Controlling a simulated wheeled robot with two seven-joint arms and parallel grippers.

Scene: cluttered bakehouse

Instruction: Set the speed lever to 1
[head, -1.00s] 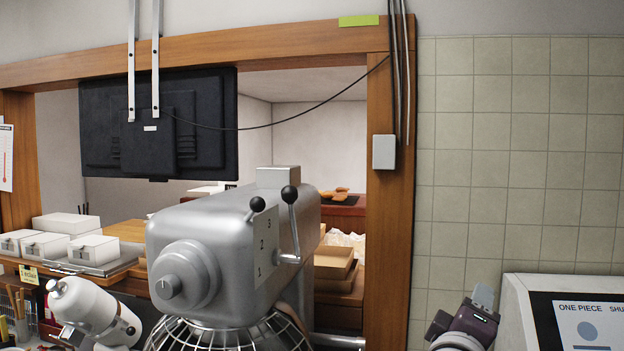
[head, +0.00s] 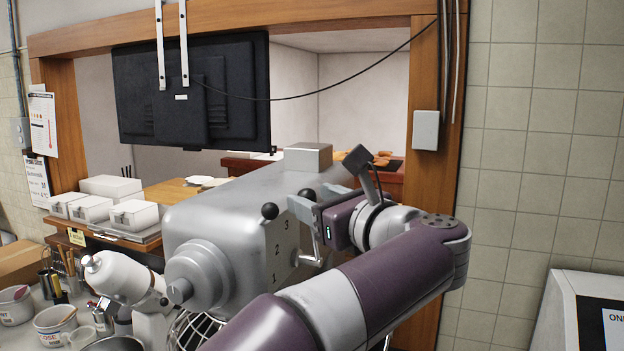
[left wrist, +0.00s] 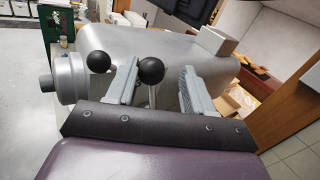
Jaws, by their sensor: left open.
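The grey mixer (head: 230,210) has a plate marked 3, 2, 1 from top to bottom (head: 280,250) on its side. One black ball knob (head: 270,211) stands near the 3 at the plate's upper edge. A second black knob (head: 307,194) tops a metal crank lever (head: 313,247) beside the plate. My left gripper (head: 313,202) is open around this second knob. In the left wrist view, that knob (left wrist: 150,70) shows between the two fingers, with the other knob (left wrist: 98,61) outside them to the left. Whether a finger touches the knob cannot be told. My right gripper is out of view.
A hanging monitor (head: 190,90) is behind the mixer. White boxes (head: 90,208) stand on the ledge at left. Crocks and utensils crowd the bench at lower left. A wooden post (head: 436,170) and a screen unit (head: 590,310) stand at right.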

